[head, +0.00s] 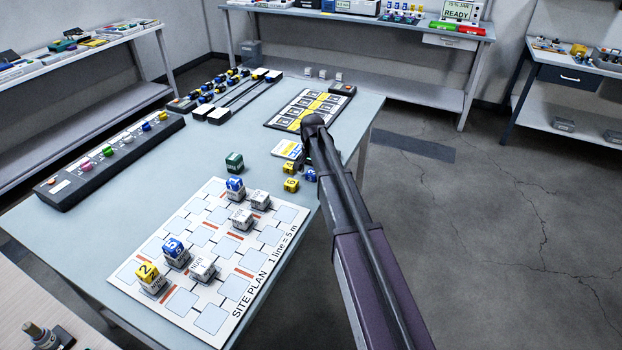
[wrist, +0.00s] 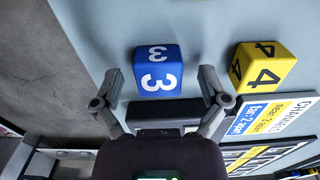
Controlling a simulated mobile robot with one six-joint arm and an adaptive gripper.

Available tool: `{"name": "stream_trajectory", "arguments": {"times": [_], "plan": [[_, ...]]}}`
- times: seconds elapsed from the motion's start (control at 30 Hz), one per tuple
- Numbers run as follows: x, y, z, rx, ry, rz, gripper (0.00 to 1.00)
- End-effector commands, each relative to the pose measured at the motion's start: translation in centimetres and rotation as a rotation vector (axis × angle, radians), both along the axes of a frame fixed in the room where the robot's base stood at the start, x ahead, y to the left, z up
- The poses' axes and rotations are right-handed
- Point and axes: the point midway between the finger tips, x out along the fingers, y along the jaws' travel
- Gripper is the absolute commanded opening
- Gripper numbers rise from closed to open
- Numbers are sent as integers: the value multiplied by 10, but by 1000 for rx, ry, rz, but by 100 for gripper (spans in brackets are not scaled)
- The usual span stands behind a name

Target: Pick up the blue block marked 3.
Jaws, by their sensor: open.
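The blue block marked 3 (wrist: 157,72) sits on the pale table in the wrist view, its white 3 showing on two faces. My gripper (wrist: 159,82) is open, with one finger to the left of the block and one to the right. There is a gap on each side, and the block lies just ahead of and between the fingertips. I cannot tell how far above the table the fingertips are.
A yellow block marked 4 (wrist: 264,66) stands right of the blue one in the wrist view. A printed card (wrist: 262,118) lies below it.

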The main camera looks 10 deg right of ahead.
Motion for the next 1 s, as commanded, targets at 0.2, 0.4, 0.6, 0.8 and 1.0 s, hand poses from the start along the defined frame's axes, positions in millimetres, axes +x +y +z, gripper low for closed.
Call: {"name": "stream_trajectory", "arguments": {"times": [0.2,0.4,0.6,0.8,1.0], "plan": [[0,0,0,0,0,0,94],[0,0,0,0,0,0,94],[0,0,0,0,0,0,76],[0,0,0,0,0,0,18],[0,0,0,0,0,0,17]]}}
